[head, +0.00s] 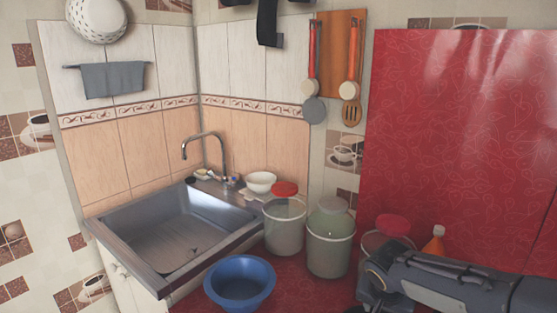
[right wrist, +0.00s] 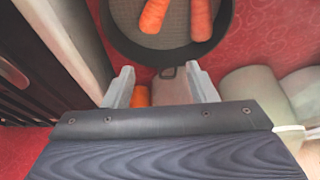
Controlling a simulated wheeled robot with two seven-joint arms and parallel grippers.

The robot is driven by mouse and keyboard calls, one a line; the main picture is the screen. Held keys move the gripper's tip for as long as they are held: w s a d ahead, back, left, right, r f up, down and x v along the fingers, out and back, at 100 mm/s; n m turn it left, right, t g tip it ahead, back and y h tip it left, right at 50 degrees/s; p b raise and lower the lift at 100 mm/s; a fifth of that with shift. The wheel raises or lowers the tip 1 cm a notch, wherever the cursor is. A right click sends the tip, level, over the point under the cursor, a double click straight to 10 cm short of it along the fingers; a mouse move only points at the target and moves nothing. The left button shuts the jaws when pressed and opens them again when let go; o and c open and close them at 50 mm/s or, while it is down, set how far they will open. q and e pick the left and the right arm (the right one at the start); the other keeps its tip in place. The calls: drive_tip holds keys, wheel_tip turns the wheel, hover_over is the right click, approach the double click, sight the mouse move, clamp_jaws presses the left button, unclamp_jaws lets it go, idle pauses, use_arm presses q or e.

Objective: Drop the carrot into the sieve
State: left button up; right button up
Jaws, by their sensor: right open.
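Two orange carrots, one on the left (right wrist: 154,14) and one on the right (right wrist: 200,18), lie in a dark round vessel (right wrist: 137,48) at the top of the right wrist view. It has a dark rim and a grey floor; I cannot tell whether it is a pan or a sieve. My right gripper (right wrist: 160,82) is open, its fingertips just short of the vessel's near rim and apart from the carrots. In the head view my right gripper (head: 370,287) is at the lower right. A white perforated bowl, perhaps the sieve (head: 97,18), is at the upper left wall. My left gripper is out of view.
A blue bowl (head: 240,283) stands on the red counter before the sink (head: 185,238). Lidded jars (head: 284,230) (head: 330,248) stand between the sink and my right arm. An orange bottle (head: 435,243) is behind that arm. An orange object (right wrist: 141,96) shows between my fingers, partly hidden.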

drive_tip(key=v, duration=0.7)
drive_tip(key=shift+r, duration=0.1)
drive_tip(key=s+a+r+n+t+y+p, duration=0.1)
drive_tip(key=s+n+y+p, duration=0.4)
drive_tip(key=s, duration=1.7)
drive_tip(key=shift+s+t+y, duration=0.3)
drive_tip(key=shift+s+y, duration=0.05)
drive_tip(key=shift+y, duration=0.25)
